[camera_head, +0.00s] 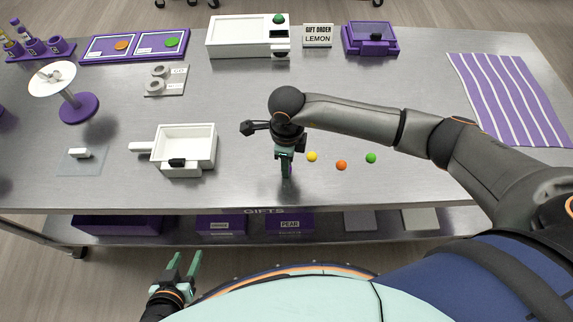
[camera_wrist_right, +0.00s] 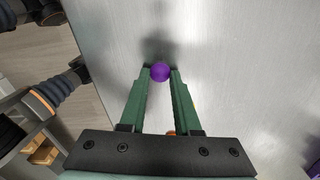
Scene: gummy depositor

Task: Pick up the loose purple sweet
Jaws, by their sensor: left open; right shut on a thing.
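The purple sweet (camera_wrist_right: 160,72) is a small round ball between the fingertips of my right gripper (camera_wrist_right: 160,76) in the right wrist view. The fingers touch it on both sides, so the gripper is shut on it. In the head view my right gripper (camera_head: 286,170) points down at the steel table near its front edge, and the sweet is mostly hidden there. I cannot tell whether it is clear of the table top. My left gripper (camera_head: 184,268) is open and empty, below and in front of the table.
Loose yellow (camera_head: 312,156), orange (camera_head: 341,165) and green (camera_head: 371,158) sweets lie right of my right gripper. A white box with a handle (camera_head: 214,150) stands to its left. A white machine (camera_head: 236,37), an order sign (camera_head: 317,36) and a purple box (camera_head: 369,38) stand behind.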

